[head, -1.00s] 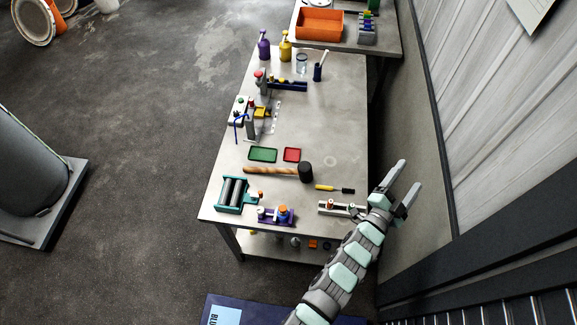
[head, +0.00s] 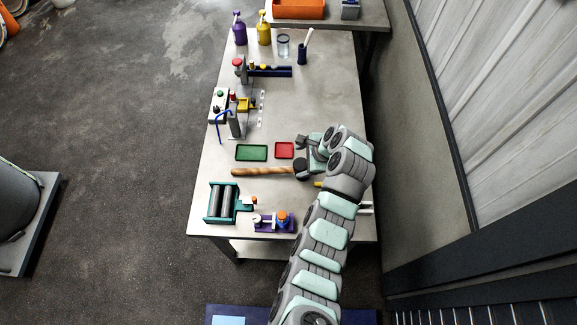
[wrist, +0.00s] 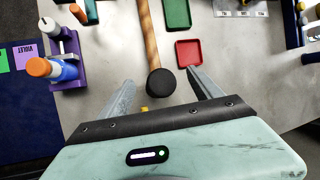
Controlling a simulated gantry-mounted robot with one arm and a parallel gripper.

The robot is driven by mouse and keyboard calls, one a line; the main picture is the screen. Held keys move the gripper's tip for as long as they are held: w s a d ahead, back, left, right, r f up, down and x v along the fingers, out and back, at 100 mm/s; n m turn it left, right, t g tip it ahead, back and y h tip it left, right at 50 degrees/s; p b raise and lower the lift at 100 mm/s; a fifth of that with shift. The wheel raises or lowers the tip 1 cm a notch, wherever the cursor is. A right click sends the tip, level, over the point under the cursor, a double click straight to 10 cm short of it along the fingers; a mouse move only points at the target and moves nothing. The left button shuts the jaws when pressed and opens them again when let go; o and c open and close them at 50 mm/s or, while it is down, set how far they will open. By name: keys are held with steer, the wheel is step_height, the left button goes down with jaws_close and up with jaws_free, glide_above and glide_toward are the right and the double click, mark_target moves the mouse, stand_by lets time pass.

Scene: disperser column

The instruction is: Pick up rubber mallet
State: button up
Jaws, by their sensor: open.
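The rubber mallet lies on the workbench, its wooden handle (head: 262,172) pointing left and its black head (head: 300,170) at the right end, partly covered by my arm in the head view. In the wrist view its black head (wrist: 161,82) shows between my open fingers, and the handle (wrist: 149,30) runs away toward the top. My gripper (head: 306,155) is at the mallet's head end, open and empty. In the wrist view the fingers (wrist: 160,86) stand apart on either side of the head. I cannot tell the height above the bench.
A green tray (head: 251,153) and a red tray (head: 284,150) lie just behind the mallet. A teal roller device (head: 222,202) and a purple fixture (head: 274,221) stand in front. A yellow-handled tool (head: 318,184) is mostly hidden by my arm. The bench middle-right is clear.

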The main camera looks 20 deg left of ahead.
mark_target(290, 167)
steer(key=shift+x, duration=2.85)
steer(key=shift+d+x, duration=0.25)
steer(key=shift+x, duration=1.2)
steer(key=shift+b+x, duration=0.3)
steer(key=shift+x, duration=0.85)
steer(key=shift+c, duration=0.5)
jaws_close()
